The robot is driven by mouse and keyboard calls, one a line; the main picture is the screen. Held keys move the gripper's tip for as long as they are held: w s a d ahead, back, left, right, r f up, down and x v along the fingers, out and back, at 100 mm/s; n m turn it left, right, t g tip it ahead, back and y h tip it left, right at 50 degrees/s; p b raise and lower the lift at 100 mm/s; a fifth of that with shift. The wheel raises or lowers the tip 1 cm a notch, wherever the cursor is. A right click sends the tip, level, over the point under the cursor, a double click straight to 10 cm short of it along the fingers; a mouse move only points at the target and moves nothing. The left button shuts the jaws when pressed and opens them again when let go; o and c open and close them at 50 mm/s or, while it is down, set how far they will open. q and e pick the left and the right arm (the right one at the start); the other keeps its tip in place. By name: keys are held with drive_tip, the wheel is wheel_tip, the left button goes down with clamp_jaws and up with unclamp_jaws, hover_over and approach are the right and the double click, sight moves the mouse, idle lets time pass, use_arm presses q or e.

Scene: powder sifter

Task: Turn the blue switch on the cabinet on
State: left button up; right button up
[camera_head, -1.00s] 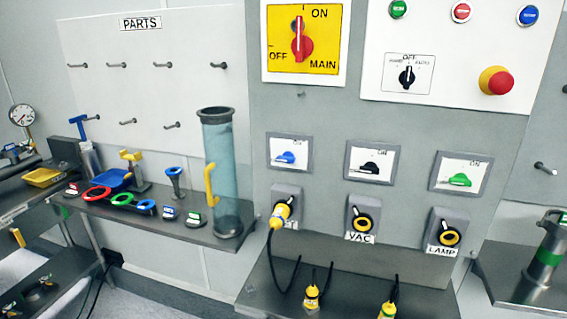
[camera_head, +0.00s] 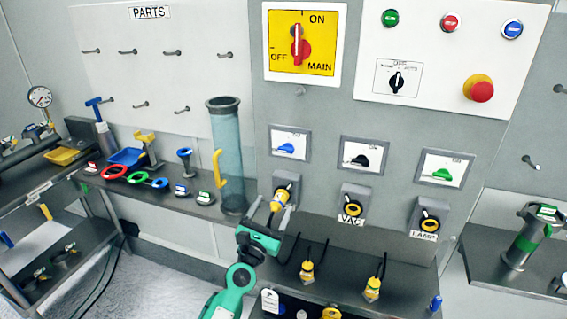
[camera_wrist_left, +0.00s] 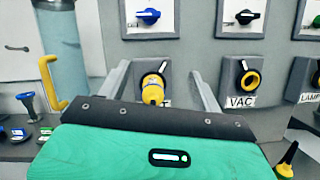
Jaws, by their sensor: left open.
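The blue switch (camera_head: 288,148) sits on a white plate in a grey frame on the cabinet front, its handle lying roughly sideways. It also shows at the top of the left wrist view (camera_wrist_left: 148,16). My left gripper (camera_head: 268,208) is open and empty in front of the cabinet, below the blue switch and apart from it. In the left wrist view its two fingers (camera_wrist_left: 160,82) stand on either side of the yellow plug (camera_wrist_left: 153,90) in the socket under the blue switch; I cannot tell whether they touch it. My right gripper is not in view.
A black switch (camera_head: 361,160) and a green switch (camera_head: 442,174) sit to the right. Sockets are below them. A clear blue cylinder (camera_head: 229,150) with a yellow handle stands to the left. A dark shelf (camera_head: 385,253) with yellow plugs juts out below.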

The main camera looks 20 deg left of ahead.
sight(285, 152)
use_arm(q)
drive_tip(key=shift+w+a+r+n+t+y+p, duration=0.15)
drive_tip(key=shift+w+r+n+p, duration=0.45)
drive_tip(key=shift+w+r, duration=1.25)
drive_tip(key=shift+w+a+r+n+t+y+p, duration=0.15)
drive_tip(key=shift+w+r+n+p, duration=0.5)
drive_tip(key=shift+w, duration=1.9)
drive_tip(key=shift+w+a+r+n+y+p, duration=0.2)
drive_tip(key=shift+w+r+p, duration=0.45)
drive_tip(key=shift+w+r, duration=1.35)
drive_tip(key=shift+w+d+f, duration=0.1)
drive_tip(key=shift+w+f, duration=0.05)
drive_tip(key=c, duration=1)
